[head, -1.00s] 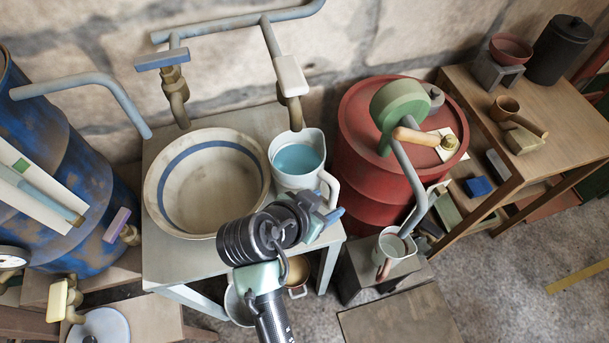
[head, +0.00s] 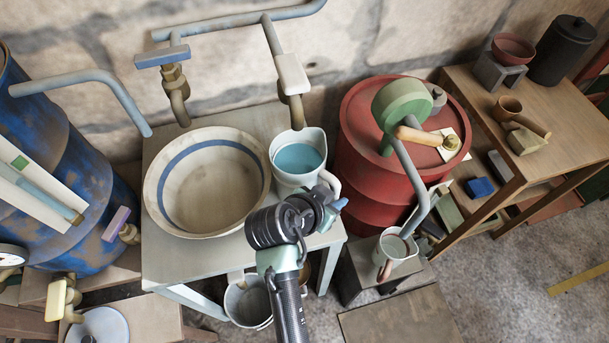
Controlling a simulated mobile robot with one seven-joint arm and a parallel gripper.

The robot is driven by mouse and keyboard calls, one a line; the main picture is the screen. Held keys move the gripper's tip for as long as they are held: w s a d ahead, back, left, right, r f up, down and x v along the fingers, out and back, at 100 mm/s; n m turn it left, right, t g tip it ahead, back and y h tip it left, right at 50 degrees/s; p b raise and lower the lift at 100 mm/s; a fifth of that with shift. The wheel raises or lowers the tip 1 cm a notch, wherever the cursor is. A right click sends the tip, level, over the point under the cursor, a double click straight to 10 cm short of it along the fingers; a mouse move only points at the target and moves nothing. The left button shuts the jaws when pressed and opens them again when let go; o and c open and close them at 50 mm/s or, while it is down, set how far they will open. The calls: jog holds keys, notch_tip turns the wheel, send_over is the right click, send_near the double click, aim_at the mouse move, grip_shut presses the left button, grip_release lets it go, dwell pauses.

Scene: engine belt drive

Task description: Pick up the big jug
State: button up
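The big jug (head: 297,160) is pale, stands upright on the pale table and holds blue water. It sits below the right-hand tap, with its handle (head: 331,184) facing front right. My gripper (head: 334,204) is just below and in front of that handle. The fingers overlap the handle's lower end in the picture. They are small and partly hidden by my wrist, so I cannot tell whether they are apart or closed, or whether they touch the handle.
A wide bowl with a blue band (head: 206,181) stands left of the jug. A tap spout (head: 297,110) hangs close above the jug. A red barrel (head: 372,150) with a green pump is to the right, and a smaller jug (head: 395,250) stands on a low box.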

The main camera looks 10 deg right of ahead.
grip_shut()
dwell(0.8)
jog(key=shift+w+r, duration=0.1)
jog(key=shift+r, duration=0.1)
